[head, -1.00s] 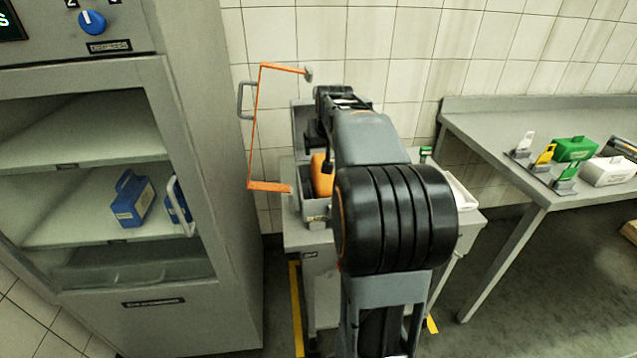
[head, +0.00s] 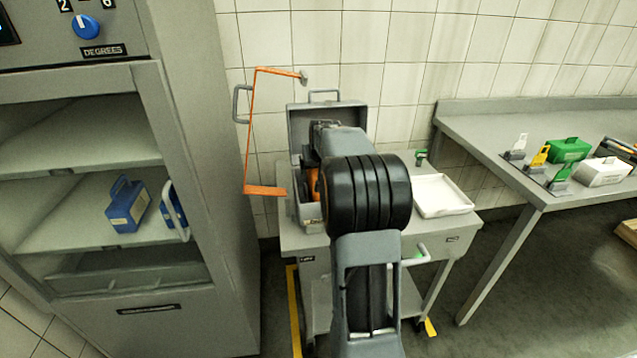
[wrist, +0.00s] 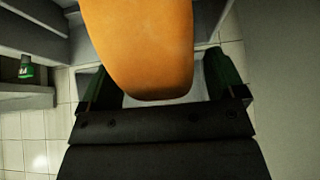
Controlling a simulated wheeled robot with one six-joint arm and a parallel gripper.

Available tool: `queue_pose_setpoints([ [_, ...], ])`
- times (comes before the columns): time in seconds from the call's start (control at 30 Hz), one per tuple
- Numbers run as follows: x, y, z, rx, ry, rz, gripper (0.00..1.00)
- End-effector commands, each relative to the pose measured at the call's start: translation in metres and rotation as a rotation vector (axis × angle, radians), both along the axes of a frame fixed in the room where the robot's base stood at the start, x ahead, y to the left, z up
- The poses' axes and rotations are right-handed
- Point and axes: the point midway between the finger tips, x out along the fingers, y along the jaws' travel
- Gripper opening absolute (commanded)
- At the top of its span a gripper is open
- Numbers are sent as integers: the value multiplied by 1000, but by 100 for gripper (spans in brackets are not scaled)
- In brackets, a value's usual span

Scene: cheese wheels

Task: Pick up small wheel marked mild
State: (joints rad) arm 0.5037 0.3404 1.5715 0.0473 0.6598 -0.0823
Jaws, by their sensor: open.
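A rounded orange object (wrist: 145,45) fills the upper middle of the wrist view. It may be a cheese wheel, but no mark on it can be read and its size is unclear. My gripper (wrist: 158,78) is open, with one green-padded finger on each side of the orange object; I cannot tell whether they touch it. In the head view, part of something orange (head: 314,184) shows in an open grey case (head: 308,212) on a cart. My arm hides most of the case's inside and the gripper there. No wheel marked mild can be made out.
A white tray (head: 443,211) lies on the cart (head: 440,238) right of my arm. An orange frame (head: 250,140) stands at the case's left. A grey cabinet (head: 190,150) with blue items is at left. A bench (head: 480,125) with tools is at right.

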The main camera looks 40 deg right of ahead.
Motion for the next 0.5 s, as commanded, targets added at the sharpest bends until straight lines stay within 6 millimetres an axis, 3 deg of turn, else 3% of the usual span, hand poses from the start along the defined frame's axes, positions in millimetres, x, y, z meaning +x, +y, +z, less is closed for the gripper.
queue_pose_setpoints([
  [0.27,1,0,-2,0,0,0,89],
  [0.5,1,0,-2,0,0,0,66],
])
